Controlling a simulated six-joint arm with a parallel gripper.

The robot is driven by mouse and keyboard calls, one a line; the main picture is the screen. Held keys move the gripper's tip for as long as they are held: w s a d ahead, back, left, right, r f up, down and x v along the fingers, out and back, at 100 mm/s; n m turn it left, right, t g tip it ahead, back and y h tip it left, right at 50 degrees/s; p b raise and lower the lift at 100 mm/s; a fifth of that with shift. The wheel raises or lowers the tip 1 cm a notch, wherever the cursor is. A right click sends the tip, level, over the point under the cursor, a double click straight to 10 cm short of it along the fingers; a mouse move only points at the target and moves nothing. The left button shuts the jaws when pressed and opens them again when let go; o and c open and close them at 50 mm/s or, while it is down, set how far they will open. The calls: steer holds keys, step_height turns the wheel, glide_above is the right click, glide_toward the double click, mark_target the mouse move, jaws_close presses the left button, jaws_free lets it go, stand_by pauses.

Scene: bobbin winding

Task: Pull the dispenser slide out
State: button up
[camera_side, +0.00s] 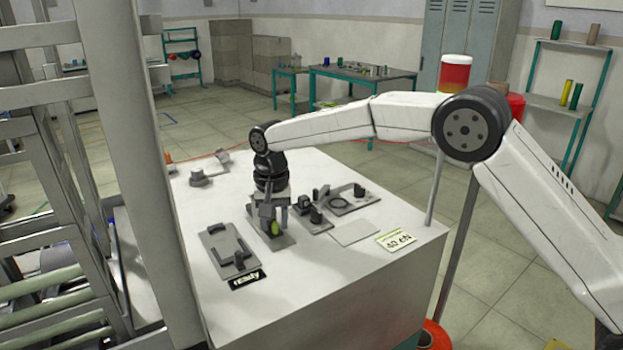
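My gripper (270,212) points down over the middle of the white worktop (330,270). It is just above a small grey station (283,242) that has a yellow-green piece (275,229) at its front. This station may be the dispenser; its slide is too small to tell apart. My fingers overlap the station in this view, so I cannot tell whether they touch it or grip anything. The upper part of the station is hidden behind my gripper.
A grey plate (218,243) with dark brackets lies left of my gripper, with a black label (247,280). Dark fixtures (316,214) and a plate with a ring (340,203) stand to the right. The front worktop is clear.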

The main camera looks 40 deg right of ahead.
jaws_close()
